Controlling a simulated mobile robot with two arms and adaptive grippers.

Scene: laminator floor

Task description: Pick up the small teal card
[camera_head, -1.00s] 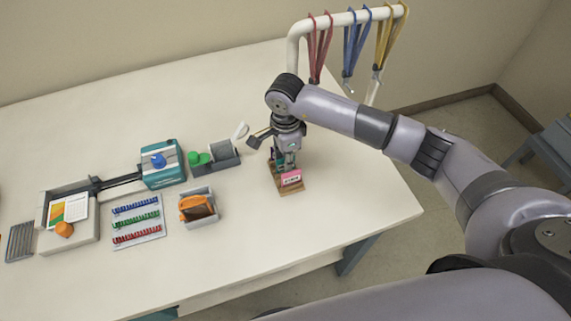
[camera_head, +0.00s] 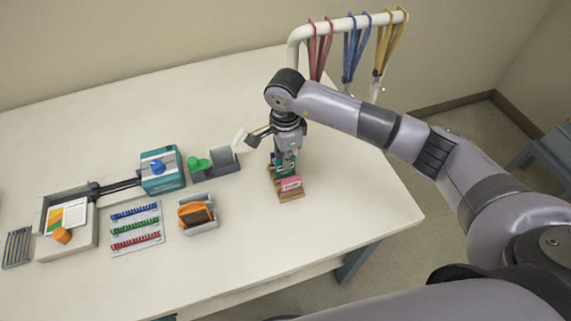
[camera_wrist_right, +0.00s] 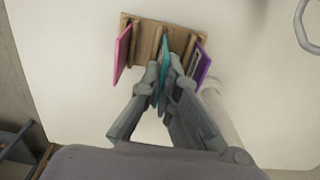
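The small teal card (camera_head: 286,168) stands upright at the wooden card holder (camera_head: 292,195), behind a pink card (camera_head: 291,184). In the right wrist view the teal card (camera_wrist_right: 164,58) is between the fingertips of my right gripper (camera_wrist_right: 164,72), with a finger close against each face. My right gripper (camera_head: 285,160) points down over the holder and looks shut on the teal card. I cannot tell whether the card's lower edge is clear of its slot. In the wrist view the pink card (camera_wrist_right: 123,52) is left and a purple card (camera_wrist_right: 203,68) right. My left gripper is out of view.
A tray with an orange item (camera_head: 196,213), comb strips (camera_head: 135,226) and a teal machine (camera_head: 161,170) lie farther left. A white rail (camera_head: 345,27) with lanyards is behind. The front right table is bare.

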